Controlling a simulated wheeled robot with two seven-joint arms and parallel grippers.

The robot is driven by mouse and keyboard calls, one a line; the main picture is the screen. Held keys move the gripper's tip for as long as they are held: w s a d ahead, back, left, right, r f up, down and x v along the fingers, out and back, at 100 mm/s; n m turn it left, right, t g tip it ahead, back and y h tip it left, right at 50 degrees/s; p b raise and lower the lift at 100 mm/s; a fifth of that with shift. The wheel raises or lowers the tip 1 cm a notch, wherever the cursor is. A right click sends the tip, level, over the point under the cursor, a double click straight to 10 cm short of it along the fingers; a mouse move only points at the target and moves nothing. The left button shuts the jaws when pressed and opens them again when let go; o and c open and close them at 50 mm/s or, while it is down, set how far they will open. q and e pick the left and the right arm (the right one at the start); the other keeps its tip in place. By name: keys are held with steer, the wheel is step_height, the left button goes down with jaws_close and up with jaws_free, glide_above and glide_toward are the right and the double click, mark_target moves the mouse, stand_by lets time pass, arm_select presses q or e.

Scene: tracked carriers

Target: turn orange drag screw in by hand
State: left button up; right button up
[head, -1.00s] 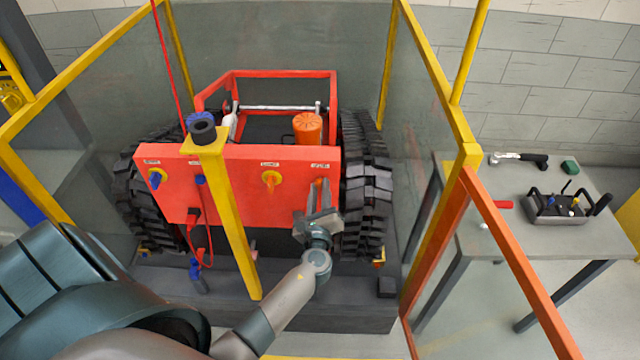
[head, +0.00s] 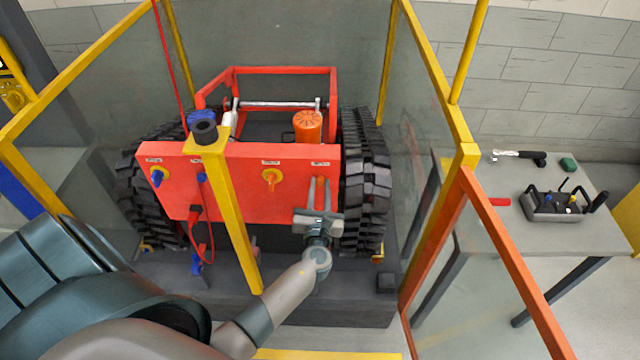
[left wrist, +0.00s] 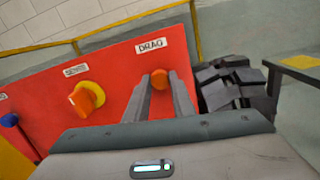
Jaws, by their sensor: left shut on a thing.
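The orange drag screw (head: 320,182) is on the right of the carrier's red front panel (head: 240,188). In the left wrist view the screw (left wrist: 160,78) shows as a round orange head just below the label DRAG (left wrist: 151,46). My left gripper (head: 319,186) reaches up to it from below. In the left wrist view its two fingers (left wrist: 161,84) lie on either side of the screw and are shut on it. The fingers hide part of the screw, and how deep it sits cannot be told. My right gripper is not in view.
Left of the screw is an orange knob on a yellow disc (head: 272,178). A yellow post (head: 236,220) stands before the panel. Black tracks (head: 366,185) flank the carrier. Glass walls with yellow frames enclose it. A table (head: 500,235) at right holds a controller (head: 553,206).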

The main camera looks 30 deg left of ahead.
arm_select(q)
steer(key=shift+f, duration=0.1)
steer(key=m, duration=0.4)
steer(key=shift+m, duration=0.4)
steer(key=m, duration=0.5)
steer(key=o, duration=0.9)
